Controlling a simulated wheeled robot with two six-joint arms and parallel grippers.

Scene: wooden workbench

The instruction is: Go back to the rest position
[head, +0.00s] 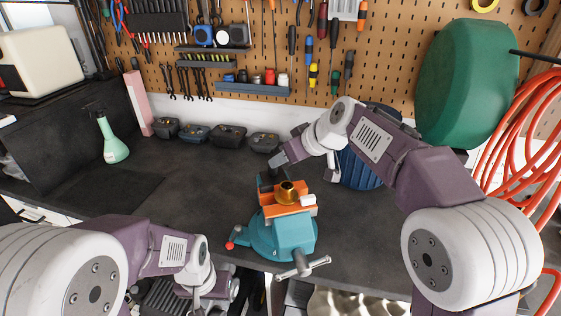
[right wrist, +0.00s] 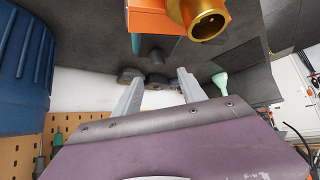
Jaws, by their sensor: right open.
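A teal bench vise (head: 285,236) with orange jaws stands at the front edge of the workbench. A brass fitting (head: 287,191) sits upright at the jaws; it also shows in the right wrist view (right wrist: 208,22). My right gripper (head: 277,162) is behind the vise, apart from the brass fitting. In the right wrist view its two fingers (right wrist: 158,85) are spread with nothing between them. My left gripper (head: 222,288) is low at the front, left of the vise and beyond the bench edge. Its fingers are too unclear to tell open from shut.
A blue ribbed container (head: 360,168) stands close behind my right arm. Several dark battery-like blocks (head: 228,135) line the back of the bench. A green spray bottle (head: 113,140) stands at left. A pegboard with tools is behind. The bench left of the vise is clear.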

